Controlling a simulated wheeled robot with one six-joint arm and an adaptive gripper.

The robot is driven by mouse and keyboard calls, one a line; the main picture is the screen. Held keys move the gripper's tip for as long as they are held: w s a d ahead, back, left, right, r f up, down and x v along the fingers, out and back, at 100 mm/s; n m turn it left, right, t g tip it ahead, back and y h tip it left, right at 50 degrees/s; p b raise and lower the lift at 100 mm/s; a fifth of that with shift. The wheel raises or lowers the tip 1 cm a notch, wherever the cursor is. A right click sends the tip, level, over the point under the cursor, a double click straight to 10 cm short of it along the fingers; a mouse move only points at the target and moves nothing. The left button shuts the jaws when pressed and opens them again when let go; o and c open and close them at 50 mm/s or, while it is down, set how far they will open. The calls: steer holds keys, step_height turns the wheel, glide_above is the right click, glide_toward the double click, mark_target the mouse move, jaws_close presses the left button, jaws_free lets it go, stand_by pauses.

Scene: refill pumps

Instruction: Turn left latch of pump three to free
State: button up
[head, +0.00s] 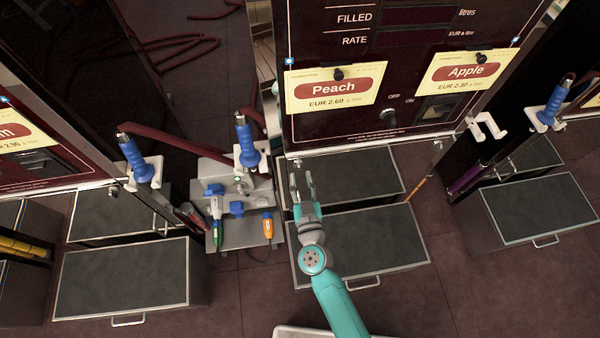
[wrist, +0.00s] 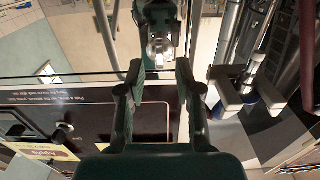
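The middle pump (head: 345,120), with Peach and Apple cards, shows no readable number. A small pale fitting (head: 298,163) hangs under its lower left edge; it may be the left latch, but its setting is too small to read. A similar fitting (head: 437,146) is under the lower right edge. My gripper (head: 302,180) is open, its fingers pointing up just below the left fitting. In the wrist view, my gripper (wrist: 158,85) has its fingers apart with nothing held. A metallic round part (wrist: 160,48) shows beyond the fingertips; I cannot tell what it is.
A blue-handled nozzle (head: 246,145) hangs left of the gripper, with another (head: 135,158) farther left. A grey stand (head: 240,233) with coloured plugs is at lower left. Dark drawer-like steps (head: 365,250) lie under the pump. An empty white hook (head: 487,127) is on the right.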

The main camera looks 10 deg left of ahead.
steer(key=shift+x, duration=1.25)
jaws_close()
steer(key=shift+d+f+m, duration=0.1)
steer(key=shift+m, duration=4.35)
steer(key=shift+d+f+m, duration=0.1)
steer(key=shift+m, duration=4.35)
